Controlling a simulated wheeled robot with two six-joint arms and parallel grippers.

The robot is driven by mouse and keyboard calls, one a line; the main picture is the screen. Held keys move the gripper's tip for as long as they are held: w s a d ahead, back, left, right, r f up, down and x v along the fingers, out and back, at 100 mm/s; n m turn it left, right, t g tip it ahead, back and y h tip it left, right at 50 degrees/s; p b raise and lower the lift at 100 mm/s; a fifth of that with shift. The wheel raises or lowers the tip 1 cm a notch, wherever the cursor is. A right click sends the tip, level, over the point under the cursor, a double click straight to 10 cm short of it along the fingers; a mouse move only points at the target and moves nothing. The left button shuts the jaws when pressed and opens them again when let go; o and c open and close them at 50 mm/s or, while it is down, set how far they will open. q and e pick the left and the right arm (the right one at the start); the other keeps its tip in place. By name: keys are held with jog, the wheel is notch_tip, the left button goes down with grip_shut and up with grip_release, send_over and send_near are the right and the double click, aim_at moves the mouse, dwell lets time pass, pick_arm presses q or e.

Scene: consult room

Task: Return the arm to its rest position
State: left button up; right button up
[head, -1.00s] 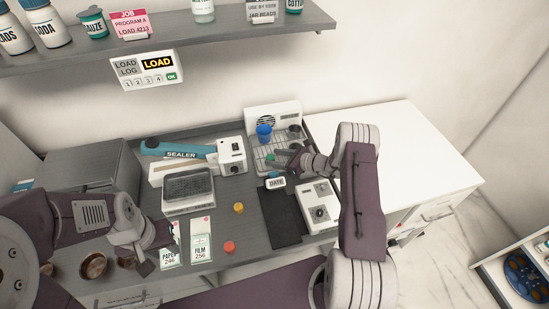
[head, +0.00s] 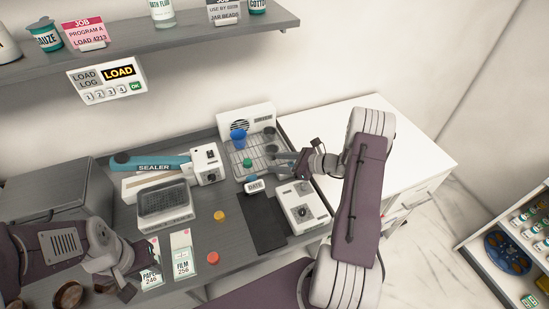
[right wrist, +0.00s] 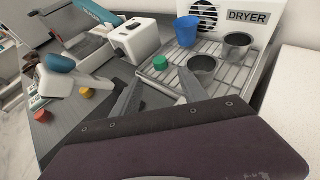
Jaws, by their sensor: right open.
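My right arm comes in from the right in the head view. Its gripper (head: 282,161) is open and empty, above the right part of the wire drying rack (head: 252,176). In the right wrist view its two fingers (right wrist: 158,88) stand apart with nothing between them. A green cap (right wrist: 161,62) lies on the rack beyond the fingers, apart from them. My left gripper (head: 138,278) hangs at the lower left, close to the paper pouch (head: 151,279); whether its jaws are open or shut is unclear.
A blue cup (right wrist: 187,31) and dark cups (right wrist: 201,69) stand on the rack before the dryer (right wrist: 207,17). The date stamper (head: 254,186), a white dial device (head: 302,207), sealer (head: 157,166) and film pouch (head: 182,256) crowd the counter. The white worktop (head: 310,125) at right is clear.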

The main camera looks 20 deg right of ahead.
jog(key=w+a+r+n+g+y, duration=0.2)
jog(key=w+a+r+n, duration=0.15)
jog(key=a+r, duration=0.45)
jog(key=s+a+r+n+g+b, duration=0.15)
jog(key=s+a+n+g, duration=0.35)
jog(key=s+a+n, duration=0.6)
jog(key=s+f+n+g+h, duration=0.2)
jog(key=s+n+g+h, duration=0.35)
jog(key=s, duration=0.75)
jog(key=s+d+f+n+t+h, duration=0.1)
jog(key=d+f+n+t+h, duration=0.2)
jog(key=d+n+h, duration=0.2)
jog(key=shift+s+d+n, duration=0.25)
jog(key=shift+d+n, duration=0.95)
jog(key=shift+d, duration=0.65)
